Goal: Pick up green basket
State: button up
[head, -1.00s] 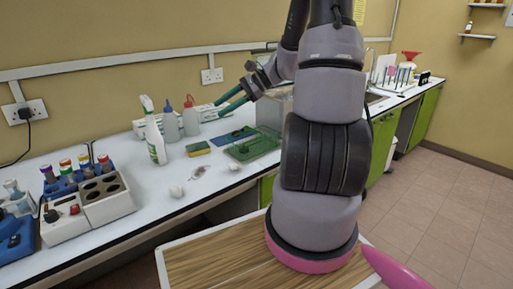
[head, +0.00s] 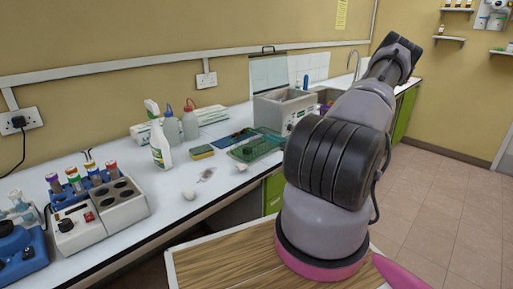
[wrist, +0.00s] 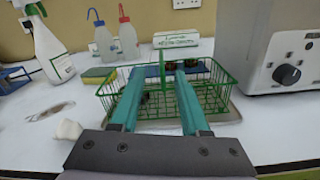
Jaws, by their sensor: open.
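The green wire basket (wrist: 222,92) stands upright on the bench in the wrist view, its thin handle rising at the middle of the picture. In the head view the basket (head: 257,148) sits near the front of the bench, just left of my arm. My gripper (wrist: 158,74) is open and empty, its two teal fingers pointing toward the basket, one on each side of the handle in the picture. The fingers cover part of the basket's near side. I cannot tell whether they touch it. The head view does not show the fingers.
A grey water bath (head: 285,108) stands right behind the basket. A spray bottle (head: 160,146), wash bottles (head: 190,121) and a yellow-green sponge (head: 202,152) are to the left. A tube rack (head: 85,182) and white block heater (head: 98,214) stand further left. The front bench strip is mostly clear.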

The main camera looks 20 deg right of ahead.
jog(key=x, duration=0.8)
jog(key=shift+w+d, duration=0.1)
jog(key=shift+w, duration=0.15)
grip_shut()
dwell(1.1)
